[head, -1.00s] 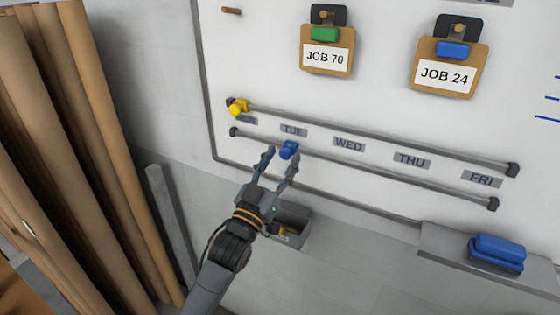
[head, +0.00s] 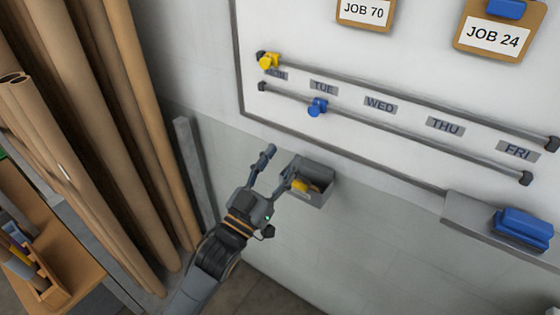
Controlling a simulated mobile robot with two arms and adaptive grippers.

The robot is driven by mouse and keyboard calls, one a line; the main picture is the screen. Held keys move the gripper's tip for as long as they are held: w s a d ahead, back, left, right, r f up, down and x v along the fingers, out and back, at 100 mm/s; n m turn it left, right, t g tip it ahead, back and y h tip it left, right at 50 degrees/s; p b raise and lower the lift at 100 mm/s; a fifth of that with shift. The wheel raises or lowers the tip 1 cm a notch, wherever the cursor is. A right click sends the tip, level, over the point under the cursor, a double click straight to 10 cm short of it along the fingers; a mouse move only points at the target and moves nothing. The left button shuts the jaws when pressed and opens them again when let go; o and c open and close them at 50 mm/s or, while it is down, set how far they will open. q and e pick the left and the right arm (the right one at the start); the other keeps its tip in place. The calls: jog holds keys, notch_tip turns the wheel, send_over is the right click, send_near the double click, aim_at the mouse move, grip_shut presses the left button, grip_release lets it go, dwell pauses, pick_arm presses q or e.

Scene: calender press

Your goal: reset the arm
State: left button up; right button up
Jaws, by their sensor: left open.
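My left gripper (head: 277,167) is open and empty. It is in front of the wall, below the lower left corner of the whiteboard and just left of a small grey box (head: 318,178). Its right finger overlaps the box's left side in the picture; I cannot tell whether they touch. A blue slider (head: 317,107) sits on the lower rail under the TUE label, up and right of the gripper and apart from it. A yellow slider (head: 268,61) sits at the left end of the upper rail, by the MON label. My right gripper is not in view.
Tall brown rolls (head: 95,130) stand at the left, near my arm. A grey post (head: 195,170) stands between them and the gripper. A tray ledge (head: 470,215) with a blue eraser (head: 522,229) juts out at the right. The wall below the box is clear.

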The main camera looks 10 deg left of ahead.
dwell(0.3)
pick_arm(q)
notch_tip(320, 180, down, 24)
jog(key=w+a+n+g+y, duration=0.1)
jog(key=w+a+g+y, duration=0.15)
jog(key=g, duration=0.25)
jog(key=s+a+f+g+y+b, duration=0.15)
jog(key=s+f, duration=0.25)
jog(key=f, duration=0.5)
jog(key=s+a+f+g+y, duration=0.1)
jog(key=s+f+g, duration=0.15)
jog(key=f, duration=0.65)
jog(key=s+a+f+g+y, duration=0.1)
jog(key=s+a+f+g, duration=0.15)
jog(key=s+f, duration=0.7)
jog(key=s+a+f+g, duration=0.1)
jog(key=s+f+g, duration=0.1)
jog(key=s+f, duration=0.4)
jog(key=s+a+f+g+y, duration=0.1)
jog(key=s+f+g, duration=0.2)
jog(key=s, duration=1.1)
jog(key=s+a+f+g+b, duration=0.1)
jog(key=s+a+f+g, duration=0.1)
jog(key=s+f, duration=0.7)
jog(key=shift+s+f+n+g+y, duration=0.3)
jog(key=shift+s+g, duration=0.45)
jog(key=shift+s, duration=0.35)
jog(key=shift+w, duration=0.1)
